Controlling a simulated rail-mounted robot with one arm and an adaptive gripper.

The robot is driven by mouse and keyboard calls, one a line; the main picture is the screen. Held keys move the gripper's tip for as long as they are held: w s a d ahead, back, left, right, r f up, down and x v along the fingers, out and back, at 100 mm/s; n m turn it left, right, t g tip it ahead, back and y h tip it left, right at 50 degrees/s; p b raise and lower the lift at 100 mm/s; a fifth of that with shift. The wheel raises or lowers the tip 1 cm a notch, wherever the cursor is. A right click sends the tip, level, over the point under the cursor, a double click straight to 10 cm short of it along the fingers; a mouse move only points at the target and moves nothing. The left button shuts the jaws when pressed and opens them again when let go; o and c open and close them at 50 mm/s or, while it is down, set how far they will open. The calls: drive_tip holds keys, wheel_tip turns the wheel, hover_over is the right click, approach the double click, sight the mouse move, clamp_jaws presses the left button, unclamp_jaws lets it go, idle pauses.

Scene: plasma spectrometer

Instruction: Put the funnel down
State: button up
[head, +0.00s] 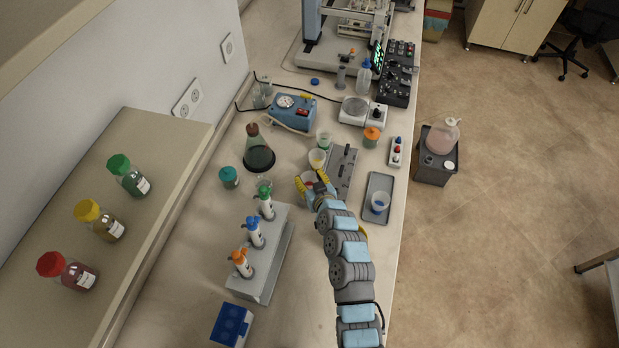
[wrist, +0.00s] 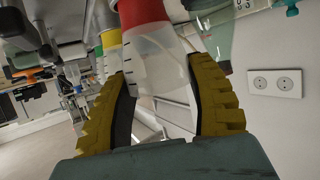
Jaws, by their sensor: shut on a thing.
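My gripper (head: 312,184) is at the middle of the bench, with its yellow fingers at a clear beaker with red liquid (head: 307,177). In the wrist view my gripper (wrist: 162,85) has one finger on each side of this beaker (wrist: 158,62), which has dark graduation marks and appears upside down. The fingers are closed on its clear wall. I cannot make out a funnel clearly in either view. Pale shapes below the beaker in the wrist view are too unclear to name.
A yellow-liquid beaker (head: 317,158) and a green-liquid beaker (head: 324,140) stand just behind. A dark flask (head: 258,152) is to the left. A tube rack (head: 268,270) is front left. A grey tray (head: 378,185) with a blue-liquid beaker (head: 380,203) is right.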

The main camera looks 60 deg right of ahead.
drive_tip(key=shift+f, duration=0.15)
drive_tip(key=o, duration=1.2)
drive_tip(key=shift+r, duration=0.3)
drive_tip(key=shift+s+a, duration=0.15)
drive_tip(key=shift+s, duration=0.05)
drive_tip(key=b+v, duration=0.2)
drive_tip(key=v, duration=0.9)
drive_tip(key=shift+a, duration=0.2)
drive_tip(key=shift+s, duration=0.15)
